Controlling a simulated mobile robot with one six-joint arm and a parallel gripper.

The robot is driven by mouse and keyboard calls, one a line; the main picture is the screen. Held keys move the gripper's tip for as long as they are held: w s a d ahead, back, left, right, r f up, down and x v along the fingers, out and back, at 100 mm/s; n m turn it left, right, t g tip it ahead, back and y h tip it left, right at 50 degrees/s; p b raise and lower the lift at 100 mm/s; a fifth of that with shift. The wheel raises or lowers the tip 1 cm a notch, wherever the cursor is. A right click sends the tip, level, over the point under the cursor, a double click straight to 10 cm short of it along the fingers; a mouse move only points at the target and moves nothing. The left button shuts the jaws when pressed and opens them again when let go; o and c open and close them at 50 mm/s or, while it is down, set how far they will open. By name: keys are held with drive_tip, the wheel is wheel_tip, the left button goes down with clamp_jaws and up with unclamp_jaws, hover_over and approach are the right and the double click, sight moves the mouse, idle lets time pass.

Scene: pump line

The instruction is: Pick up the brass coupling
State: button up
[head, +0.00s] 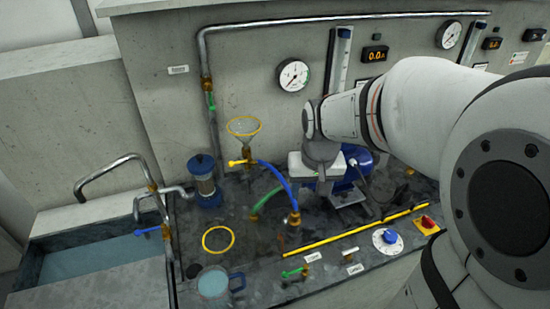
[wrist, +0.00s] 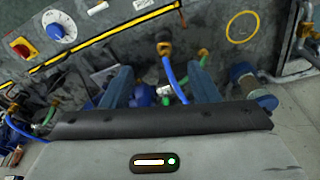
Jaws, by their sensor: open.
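A brass coupling (head: 294,218) is at the lower end of a blue hose (head: 281,178), over the dark bench. It also shows in the wrist view (wrist: 164,48), ahead of the jaws, with the blue hose (wrist: 176,82) running back between the fingers. My gripper (head: 316,188) hangs over the bench, up and to the right of the coupling in the head view. In the wrist view my gripper (wrist: 162,84) has its two fingers wide apart, with nothing clamped between them. Whether the coupling is seated on a fitting cannot be told.
A funnel (head: 244,127) and a blue-capped filter (head: 205,182) stand behind left. A jug (head: 213,282) and a yellow ring (head: 232,240) are on the bench front left. A yellow rail (head: 355,232), a blue dial (head: 388,239) and a red switch (head: 427,222) lie to the right.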

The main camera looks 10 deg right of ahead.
drive_tip(key=m+g+b, duration=0.1)
drive_tip(key=g+b, duration=0.1)
hover_over(296, 210)
wheel_tip(296, 210, down, 15)
drive_tip(key=shift+s+f, duration=0.1)
drive_tip(key=shift+s, duration=0.05)
drive_tip(key=shift+w+f+p, duration=0.2)
drive_tip(key=shift+f+p, duration=0.85)
drive_tip(key=shift+f, duration=2.9)
drive_tip(key=shift+c, duration=0.3)
drive_tip(key=c, duration=1)
drive_tip(key=shift+o, duration=0.2)
